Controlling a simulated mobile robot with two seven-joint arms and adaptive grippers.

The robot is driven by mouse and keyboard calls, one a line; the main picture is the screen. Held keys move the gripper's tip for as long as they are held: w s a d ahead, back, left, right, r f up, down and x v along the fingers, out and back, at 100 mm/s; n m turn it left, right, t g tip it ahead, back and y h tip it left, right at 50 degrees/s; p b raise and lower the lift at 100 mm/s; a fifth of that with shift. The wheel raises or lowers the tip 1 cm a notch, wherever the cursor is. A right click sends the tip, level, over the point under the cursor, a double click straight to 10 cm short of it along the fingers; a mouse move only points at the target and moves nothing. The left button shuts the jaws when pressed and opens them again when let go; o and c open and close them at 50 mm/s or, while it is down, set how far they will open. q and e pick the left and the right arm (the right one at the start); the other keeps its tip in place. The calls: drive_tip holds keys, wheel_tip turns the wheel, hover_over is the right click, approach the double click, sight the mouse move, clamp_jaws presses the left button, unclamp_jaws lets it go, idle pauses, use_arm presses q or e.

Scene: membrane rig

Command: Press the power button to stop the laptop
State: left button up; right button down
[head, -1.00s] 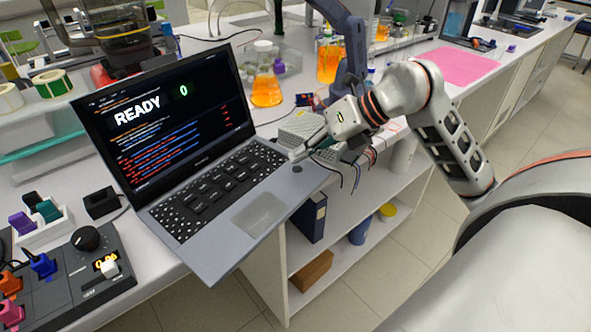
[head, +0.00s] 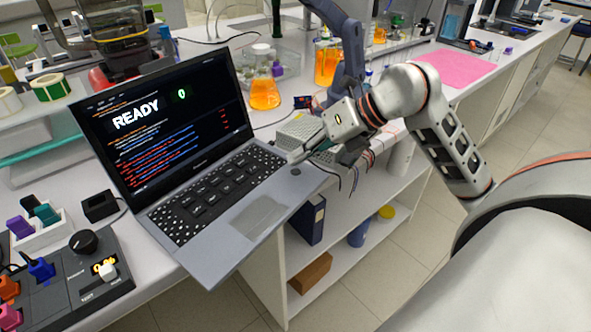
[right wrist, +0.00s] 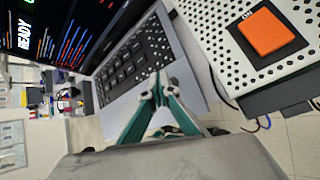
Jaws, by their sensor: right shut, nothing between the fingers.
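The laptop (head: 222,222) stands open on the bench; its screen (head: 160,118) reads READY with a green 0 and lines of orange, blue and red text. In the right wrist view the closed fingertips (right wrist: 158,86) are in front of the laptop's keyboard side (right wrist: 135,60), and the round button cannot be made out. My left gripper is out of view.
A perforated metal box (right wrist: 235,50) with an orange ON switch (right wrist: 266,32) is close to my right gripper, with loose wires. Orange flasks (head: 265,92) stand behind. A control panel (head: 75,275) lies front left. The bench edge drops to shelves below the laptop.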

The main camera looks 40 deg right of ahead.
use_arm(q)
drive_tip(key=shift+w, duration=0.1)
use_arm(e)
drive_tip(key=shift+f, duration=0.25)
drive_tip(key=shift+f+b, duration=0.25)
drive_tip(key=shift+b, duration=0.1)
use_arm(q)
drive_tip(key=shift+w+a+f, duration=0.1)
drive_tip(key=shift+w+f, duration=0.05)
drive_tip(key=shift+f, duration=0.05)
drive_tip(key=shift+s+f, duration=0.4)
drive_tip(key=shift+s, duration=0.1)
use_arm(e)
drive_tip(key=shift+f, duration=0.1)
